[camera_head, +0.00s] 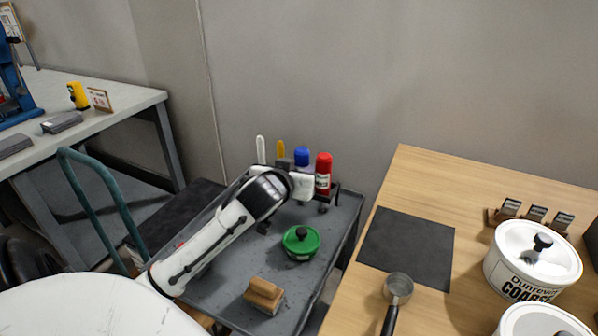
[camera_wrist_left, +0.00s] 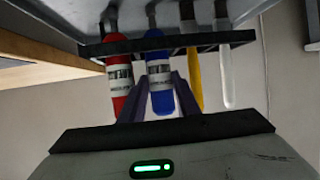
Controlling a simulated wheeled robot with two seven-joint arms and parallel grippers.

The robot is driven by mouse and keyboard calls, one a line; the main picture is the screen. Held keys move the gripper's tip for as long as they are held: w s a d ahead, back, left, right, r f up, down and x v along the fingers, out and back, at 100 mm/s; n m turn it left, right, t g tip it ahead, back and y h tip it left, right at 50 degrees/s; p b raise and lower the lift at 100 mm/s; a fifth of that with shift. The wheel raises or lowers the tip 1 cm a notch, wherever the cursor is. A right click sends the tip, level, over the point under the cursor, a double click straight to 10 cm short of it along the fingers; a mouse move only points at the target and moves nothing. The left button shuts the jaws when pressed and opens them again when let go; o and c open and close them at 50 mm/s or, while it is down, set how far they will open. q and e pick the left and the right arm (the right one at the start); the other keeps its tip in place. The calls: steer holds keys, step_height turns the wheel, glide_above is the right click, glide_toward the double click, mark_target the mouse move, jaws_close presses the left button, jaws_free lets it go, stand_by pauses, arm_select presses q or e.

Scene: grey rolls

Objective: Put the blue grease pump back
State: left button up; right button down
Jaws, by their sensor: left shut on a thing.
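The blue grease pump (camera_head: 302,154) stands upright in line with the other tools at the rack (camera_head: 334,190) on the far end of the grey cart. My left gripper (camera_head: 297,184) reaches it from the front and is shut on it. In the left wrist view, which looks inverted, the blue pump (camera_wrist_left: 159,80) lies between the two fingers (camera_wrist_left: 163,93), beside the dark rack bar (camera_wrist_left: 215,40). Whether it is fully seated in its slot I cannot tell. The wrist hides its lower part in the head view. My right gripper is out of view.
A red pump (camera_head: 323,172) stands close right of the blue one; yellow (camera_head: 281,149) and white (camera_head: 260,150) tools stand left. A wooden table (camera_head: 430,170) adjoins right.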

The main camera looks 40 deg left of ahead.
arm_select(q)
steer(key=shift+r, duration=0.2)
steer(key=shift+f, duration=0.1)
steer(key=o, duration=0.8)
steer(key=shift+f, duration=0.15)
steer(key=shift+c, duration=0.2)
steer(key=p+v, duration=0.1)
steer(key=v, duration=1.1)
